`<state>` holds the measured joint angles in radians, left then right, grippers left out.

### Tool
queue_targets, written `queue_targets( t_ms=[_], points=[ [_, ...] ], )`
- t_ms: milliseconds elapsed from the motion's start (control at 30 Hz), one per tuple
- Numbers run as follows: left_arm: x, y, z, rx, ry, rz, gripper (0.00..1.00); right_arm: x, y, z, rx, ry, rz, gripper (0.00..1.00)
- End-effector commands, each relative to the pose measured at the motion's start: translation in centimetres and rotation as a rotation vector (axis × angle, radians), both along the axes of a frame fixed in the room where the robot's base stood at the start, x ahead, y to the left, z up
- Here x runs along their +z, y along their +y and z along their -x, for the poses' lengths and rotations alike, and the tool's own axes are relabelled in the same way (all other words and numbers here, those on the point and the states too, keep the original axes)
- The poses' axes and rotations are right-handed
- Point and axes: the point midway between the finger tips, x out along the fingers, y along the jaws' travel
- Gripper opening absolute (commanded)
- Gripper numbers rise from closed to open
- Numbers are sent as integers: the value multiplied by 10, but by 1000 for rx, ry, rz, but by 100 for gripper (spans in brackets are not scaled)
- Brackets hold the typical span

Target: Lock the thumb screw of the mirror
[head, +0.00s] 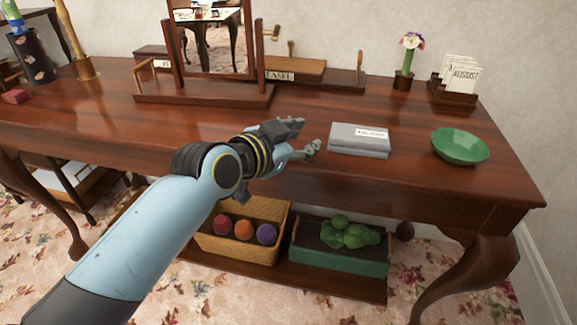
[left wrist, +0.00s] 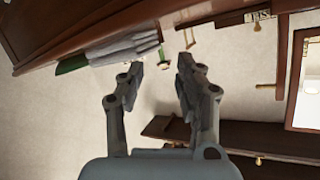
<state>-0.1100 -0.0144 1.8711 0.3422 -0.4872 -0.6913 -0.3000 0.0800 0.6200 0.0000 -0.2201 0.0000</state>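The mirror (head: 212,40) stands upright in a dark wooden frame on a base (head: 205,95) at the back of the table. A small brass piece (head: 271,32), which looks like the thumb screw, sticks out beside the right post of the frame. Its locked or unlocked state cannot be told. My left gripper (head: 309,136) is over the front of the table, in front of and to the right of the mirror base, apart from the mirror. The left wrist view shows its fingers (left wrist: 158,72) apart with nothing held. The mirror (left wrist: 306,85) shows at that view's right edge. My right gripper is out of view.
Grey books (head: 359,139) lie just right of my left gripper, with a green bowl (head: 460,146) farther right. A wooden piece with a label (head: 281,76) stands behind. A flower (head: 410,55) and a card holder (head: 455,92) are at the back right. Baskets sit on the lower shelf.

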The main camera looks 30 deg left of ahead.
Motion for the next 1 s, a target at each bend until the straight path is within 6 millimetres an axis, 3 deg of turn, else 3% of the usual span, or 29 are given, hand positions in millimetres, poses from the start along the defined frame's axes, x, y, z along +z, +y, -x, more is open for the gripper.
queue_targets(
  t_ms=[333,900,1000],
  points=[
    [-24,3,31,-5,125,8,35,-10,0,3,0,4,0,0],
    [-24,4,33,1,131,22,35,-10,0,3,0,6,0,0],
    [-11,4,26,32,72,99,35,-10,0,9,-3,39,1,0]
  ],
)
